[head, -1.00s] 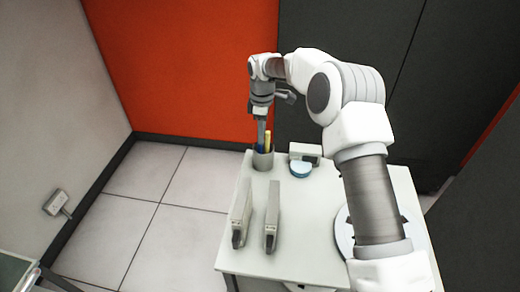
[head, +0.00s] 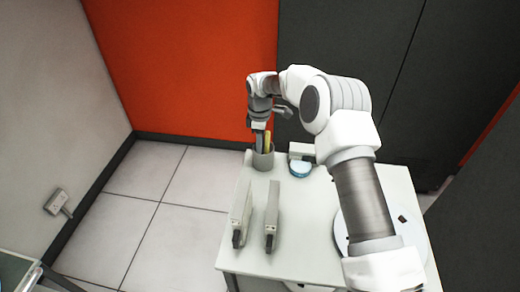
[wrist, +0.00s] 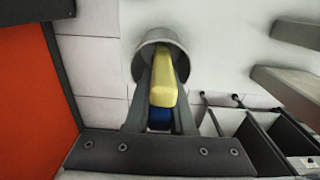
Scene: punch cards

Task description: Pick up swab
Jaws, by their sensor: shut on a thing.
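A grey cup (head: 263,160) stands at the table's far left corner. It also shows in the wrist view (wrist: 184,52). A yellow stick-like thing (wrist: 165,78) stands in it and shows in the head view (head: 267,143).
Two upright grey holders (head: 272,217) stand at the table's left front. An orange wall panel (head: 190,70) stands behind. The table's middle is clear.

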